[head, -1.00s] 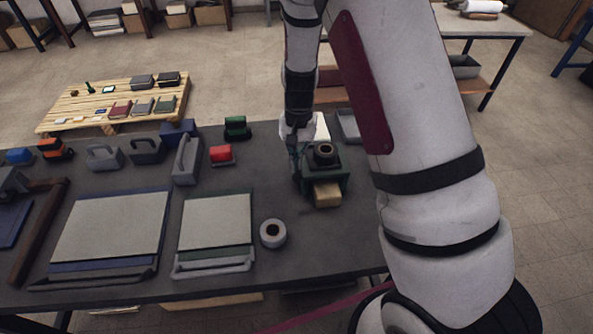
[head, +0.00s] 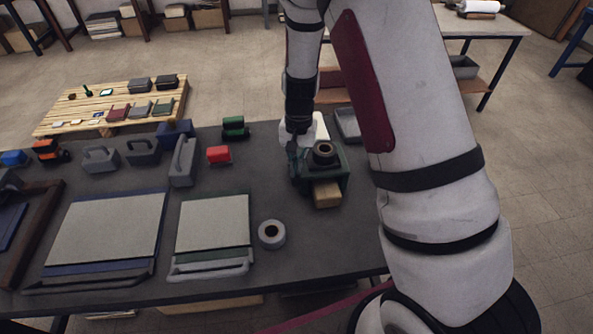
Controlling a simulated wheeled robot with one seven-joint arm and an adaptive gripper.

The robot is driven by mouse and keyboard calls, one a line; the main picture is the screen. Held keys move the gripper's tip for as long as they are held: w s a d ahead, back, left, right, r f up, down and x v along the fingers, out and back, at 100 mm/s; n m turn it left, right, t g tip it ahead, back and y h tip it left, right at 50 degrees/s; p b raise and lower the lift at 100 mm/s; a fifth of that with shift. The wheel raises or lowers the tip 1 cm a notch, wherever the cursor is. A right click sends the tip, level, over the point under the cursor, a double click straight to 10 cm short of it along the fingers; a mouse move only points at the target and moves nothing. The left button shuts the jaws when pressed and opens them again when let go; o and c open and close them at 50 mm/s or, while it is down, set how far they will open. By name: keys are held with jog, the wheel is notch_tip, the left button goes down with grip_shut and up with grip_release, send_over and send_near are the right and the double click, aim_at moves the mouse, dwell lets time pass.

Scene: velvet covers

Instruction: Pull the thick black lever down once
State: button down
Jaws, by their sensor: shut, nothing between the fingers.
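A dark green box-shaped device (head: 340,181) stands at the right end of the dark table, with a black ring-shaped piece (head: 323,149) on top and a tan block (head: 327,194) at its front. My gripper (head: 294,168) points down at the device's left side, very close to it; I cannot tell whether it touches. Its fingers are small, dark and look shut with nothing held. I cannot pick out a thick black lever for certain; it may be hidden behind my gripper and wrist.
Two flat boards, the nearer one pale with a green edge (head: 213,223), cover the table's middle. A red block (head: 218,155) and several handled tools (head: 184,160) stand behind. A grey tray (head: 347,124) is at the back right.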

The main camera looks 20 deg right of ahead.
jog(key=w+f, duration=0.1)
jog(key=w+d+f+b, duration=0.1)
jog(key=shift+w+d, duration=0.1)
jog(key=shift+w, duration=0.3)
jog(key=shift+d+r, duration=0.25)
jog(key=shift+d, duration=0.05)
jog(key=shift+r, duration=0.1)
jog(key=r, duration=0.6)
jog(key=shift+w+a+r, duration=0.1)
jog(key=shift+a+r, duration=0.15)
jog(key=shift+a, duration=0.1)
jog(key=shift+a+r, duration=0.3)
jog(key=shift+r, duration=0.5)
